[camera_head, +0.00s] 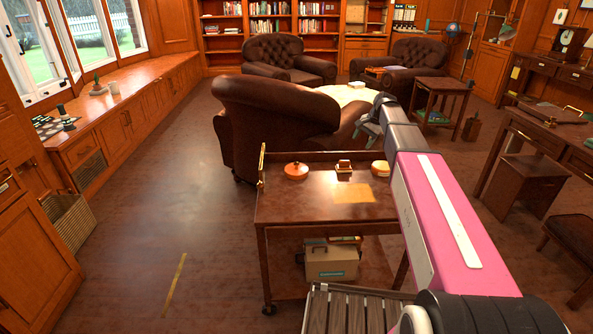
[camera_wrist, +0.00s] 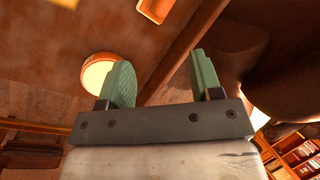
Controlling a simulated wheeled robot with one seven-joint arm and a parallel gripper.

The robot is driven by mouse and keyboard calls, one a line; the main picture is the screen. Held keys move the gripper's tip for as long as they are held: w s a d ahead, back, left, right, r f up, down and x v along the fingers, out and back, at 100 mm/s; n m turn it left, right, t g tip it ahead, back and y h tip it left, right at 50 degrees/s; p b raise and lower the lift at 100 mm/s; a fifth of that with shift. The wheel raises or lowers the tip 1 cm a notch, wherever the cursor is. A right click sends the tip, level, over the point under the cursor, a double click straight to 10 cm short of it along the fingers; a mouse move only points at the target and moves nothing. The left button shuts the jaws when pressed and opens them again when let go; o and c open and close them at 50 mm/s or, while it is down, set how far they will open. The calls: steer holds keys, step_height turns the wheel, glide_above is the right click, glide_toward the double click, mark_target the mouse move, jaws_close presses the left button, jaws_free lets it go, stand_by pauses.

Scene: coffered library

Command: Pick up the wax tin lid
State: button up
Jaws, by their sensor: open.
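A small round orange and yellow item (camera_head: 380,168), possibly the wax tin with its lid, sits at the right end of the trolley top (camera_head: 275,208). In the wrist view a round cream disc with an orange rim (camera_wrist: 93,76) shows just beyond the left finger, partly hidden by it. A round orange-red pot-like item with a small knob (camera_head: 296,170) sits further left. I cannot tell for sure which part is the lid. My gripper (camera_head: 368,130) hangs above the trolley's back right; its green fingers (camera_wrist: 166,78) are open with nothing between them.
A small wooden and pale item (camera_head: 344,166) stands between the two round items, and a yellow sheet (camera_head: 353,193) lies in front. A brown leather armchair (camera_head: 270,115) stands close behind the trolley. A box (camera_head: 331,262) is on the lower shelf. Open floor lies left.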

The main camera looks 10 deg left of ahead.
steer(key=s+a+n, duration=0.3)
steer(key=a+n, duration=0.6)
steer(key=a, duration=0.2)
steer(key=n+t, duration=0.1)
steer(key=n, duration=1)
glide_toward(297, 162)
steer(key=x, duration=0.4)
steer(key=shift+a+f, duration=0.1)
steer(key=shift+a, duration=0.2)
steer(key=shift+d+x, duration=0.1)
steer(key=shift+x, duration=1.45)
steer(key=shift+d+x, duration=0.15)
steer(key=shift+x, duration=1.4)
steer(key=shift+w, duration=0.1)
steer(key=c, duration=1)
